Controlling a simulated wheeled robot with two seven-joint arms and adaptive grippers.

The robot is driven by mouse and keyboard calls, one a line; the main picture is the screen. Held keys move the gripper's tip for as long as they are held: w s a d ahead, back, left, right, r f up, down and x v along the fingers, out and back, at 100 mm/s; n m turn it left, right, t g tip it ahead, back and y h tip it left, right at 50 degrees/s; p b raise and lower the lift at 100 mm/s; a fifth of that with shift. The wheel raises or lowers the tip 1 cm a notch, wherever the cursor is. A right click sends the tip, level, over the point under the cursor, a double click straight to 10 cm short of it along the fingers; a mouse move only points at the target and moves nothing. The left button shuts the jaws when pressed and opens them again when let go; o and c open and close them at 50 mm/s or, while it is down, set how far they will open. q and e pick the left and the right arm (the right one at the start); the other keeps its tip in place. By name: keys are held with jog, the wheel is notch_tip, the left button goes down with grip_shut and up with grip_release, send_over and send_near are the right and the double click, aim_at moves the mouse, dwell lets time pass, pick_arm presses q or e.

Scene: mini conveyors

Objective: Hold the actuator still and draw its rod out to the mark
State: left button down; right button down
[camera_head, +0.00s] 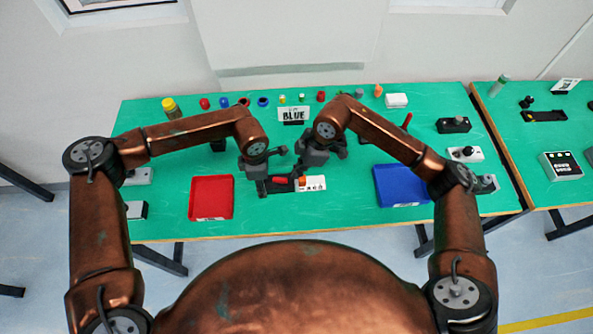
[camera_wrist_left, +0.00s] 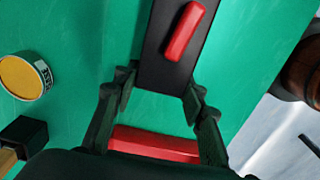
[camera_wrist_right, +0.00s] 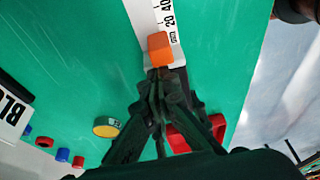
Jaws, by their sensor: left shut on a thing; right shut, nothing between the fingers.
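The black actuator (camera_head: 285,187) lies on the green table. A red bar (camera_wrist_left: 182,32) is on top of its black body (camera_wrist_left: 152,70). An orange block (camera_wrist_right: 159,48) sits at its end, beside a white scale (camera_wrist_right: 166,18) numbered 20 and 40; the scale also shows in the head view (camera_head: 316,183). My left gripper (camera_wrist_left: 155,92) is shut on the black body, with a finger on either side. My right gripper (camera_wrist_right: 160,86) is shut and empty, its fingertips just short of the orange block. The rod itself I cannot make out.
A red tray (camera_head: 192,197) stands to the left and a blue tray (camera_head: 377,196) to the right. A sign reading BLUE (camera_head: 293,113) stands behind. Several small coloured parts line the back, with a yellow container (camera_head: 171,108) at far left.

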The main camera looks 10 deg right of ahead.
pick_arm(q)
jog(key=shift+s+a+f, duration=0.1)
jog(key=shift+s+f, duration=0.05)
jog(key=shift+f, duration=0.05)
pick_arm(e)
jog(key=shift+d, duration=0.95)
pick_arm(q)
jog(key=c, duration=1.7)
grip_release()
jog(key=o, duration=0.6)
jog(key=shift+r, duration=0.1)
jog(key=shift+c, duration=0.2)
pick_arm(e)
jog(key=v, duration=1)
pick_arm(q)
jog(key=shift+r, duration=0.1)
